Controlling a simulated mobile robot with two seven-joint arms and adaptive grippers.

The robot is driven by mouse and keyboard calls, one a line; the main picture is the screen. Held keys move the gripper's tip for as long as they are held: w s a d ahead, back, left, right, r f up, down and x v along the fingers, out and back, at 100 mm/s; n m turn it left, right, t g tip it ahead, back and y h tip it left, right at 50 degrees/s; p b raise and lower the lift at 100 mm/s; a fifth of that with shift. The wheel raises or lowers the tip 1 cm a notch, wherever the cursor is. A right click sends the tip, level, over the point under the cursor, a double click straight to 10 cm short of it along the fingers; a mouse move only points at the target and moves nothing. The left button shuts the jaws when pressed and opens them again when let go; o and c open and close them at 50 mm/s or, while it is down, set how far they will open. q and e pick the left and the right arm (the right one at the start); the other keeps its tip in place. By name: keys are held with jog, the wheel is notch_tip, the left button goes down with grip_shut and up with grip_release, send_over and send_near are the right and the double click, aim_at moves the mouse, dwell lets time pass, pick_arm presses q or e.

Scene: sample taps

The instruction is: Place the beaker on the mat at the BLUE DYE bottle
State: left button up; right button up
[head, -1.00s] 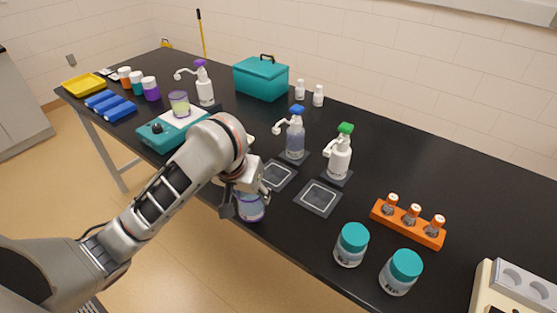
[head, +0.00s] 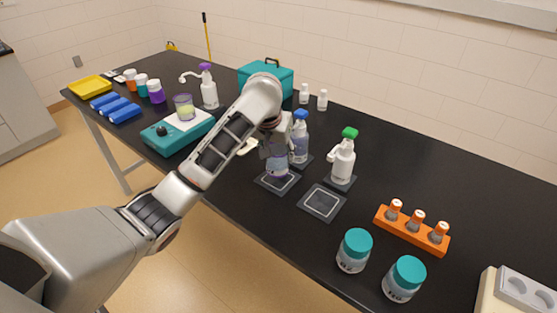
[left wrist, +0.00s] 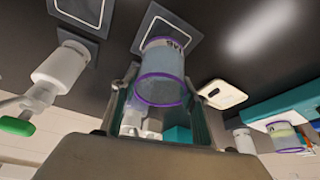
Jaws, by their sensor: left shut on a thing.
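The beaker (head: 277,168), clear with a purple rim, is upright in my left gripper (head: 274,150), which is shut on it. In the left wrist view the beaker (left wrist: 160,78) sits between the fingers. It is over the mat (head: 264,181) in front of the blue-capped bottle (head: 300,140); this mat also shows in the wrist view (left wrist: 190,38). I cannot tell whether the beaker's base touches it. The arm and gripper hide part of the blue-capped bottle. My right gripper is not in view.
A green-capped bottle (head: 342,158) and its empty mat (head: 323,203) are to the right. Teal-lidded jars (head: 354,250) and an orange rack (head: 412,230) stand further right. A teal hotplate (head: 165,136) with another beaker (head: 184,108) is to the left.

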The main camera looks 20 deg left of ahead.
pick_arm(q)
jog(key=shift+w, duration=0.25)
jog(key=shift+f, duration=1.7)
jog(key=shift+f, duration=0.15)
jog(key=o, duration=1.2)
